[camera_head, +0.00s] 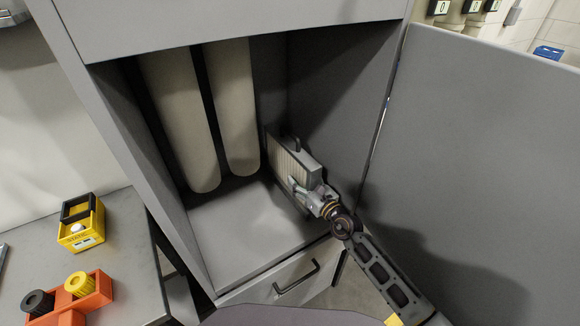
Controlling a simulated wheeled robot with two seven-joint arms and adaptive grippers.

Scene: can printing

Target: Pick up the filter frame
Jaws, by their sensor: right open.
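The filter frame (290,153) is a grey rectangular frame with a pleated pale face and a dark handle on top. It stands upright inside the open cabinet, near its right wall. My right gripper (297,187) is at the near lower edge of the frame and is open. Its fingers overlap the frame in the picture, and I cannot tell whether they touch it. My right arm reaches in from the lower right. My left gripper is not in view.
The cabinet door (480,150) stands open on the right. A drawer handle (297,279) is below. A side table (135,235) at left holds a yellow box (82,233) and an orange holder (95,298). The cabinet floor's middle is clear.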

